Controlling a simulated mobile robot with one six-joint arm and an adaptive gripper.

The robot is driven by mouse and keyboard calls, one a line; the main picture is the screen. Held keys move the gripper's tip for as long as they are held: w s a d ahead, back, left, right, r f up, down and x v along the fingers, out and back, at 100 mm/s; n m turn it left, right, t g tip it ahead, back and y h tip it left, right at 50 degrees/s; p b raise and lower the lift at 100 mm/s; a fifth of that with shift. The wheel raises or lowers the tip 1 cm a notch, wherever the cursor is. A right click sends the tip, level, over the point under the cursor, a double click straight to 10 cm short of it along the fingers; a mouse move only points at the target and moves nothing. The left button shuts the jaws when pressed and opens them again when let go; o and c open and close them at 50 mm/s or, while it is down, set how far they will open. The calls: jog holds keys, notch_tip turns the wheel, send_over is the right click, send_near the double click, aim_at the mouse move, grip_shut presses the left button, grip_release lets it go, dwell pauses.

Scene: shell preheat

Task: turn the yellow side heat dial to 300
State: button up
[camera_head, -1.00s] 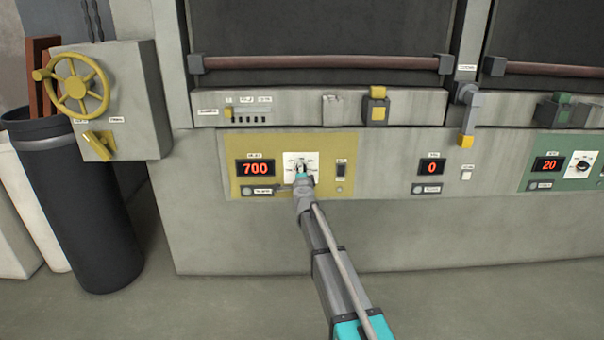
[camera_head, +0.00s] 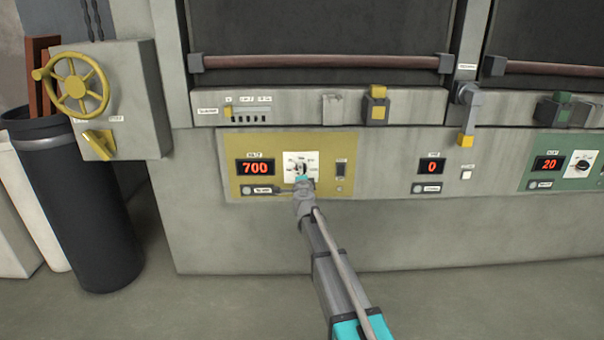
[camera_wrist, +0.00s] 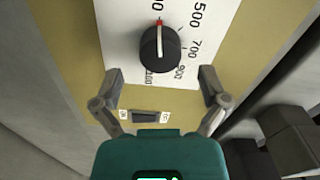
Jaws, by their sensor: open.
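The yellow side's heat dial is a black knob (camera_wrist: 159,48) on a white scale plate (camera_wrist: 120,30) in the wrist view. Its red mark points to the top of the picture, toward a number cut off by the edge. The marks 100, 500, 700 and 900 are readable around it. The yellow panel's display (camera_head: 255,167) reads 700 in the head view. My gripper (camera_wrist: 160,80) is open and empty, with its fingers spread below the knob and apart from it. In the head view my gripper (camera_head: 304,181) covers the lower part of the dial plate.
A dark switch (camera_head: 341,169) is just right of the dial. A small switch (camera_wrist: 150,117) shows between my fingers in the wrist view. A centre display (camera_head: 432,167) reads 0, and a green panel's display (camera_head: 549,164) reads 20. A yellow handwheel (camera_head: 78,86) is at left.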

jog(key=s, duration=0.9)
jog(key=shift+s, duration=0.3)
jog(key=shift+s, duration=0.1)
jog(key=s+f+n+g+y+p, duration=0.1)
jog(key=s+f+n+g+y, duration=0.2)
jog(key=s+f+n+g, duration=0.35)
jog(key=s+f+n+g+y, duration=0.4)
jog(key=s+n, duration=0.4)
jog(key=s, duration=0.2)
jog(key=s+d+f+n+g+h+p, duration=0.1)
jog(key=s+d+f+g+h, duration=0.25)
jog(key=s+d, duration=0.45)
jog(key=s+d+f+g+h+p, duration=0.15)
jog(key=s+d+g+h, duration=0.35)
jog(key=s, duration=0.6)
notch_tip(320, 180, up, 37)
jog(key=t+y+p, duration=0.1)
jog(key=p, duration=3.5)
jog(key=shift+w+d+p, duration=0.3)
jog(key=shift+d, duration=0.05)
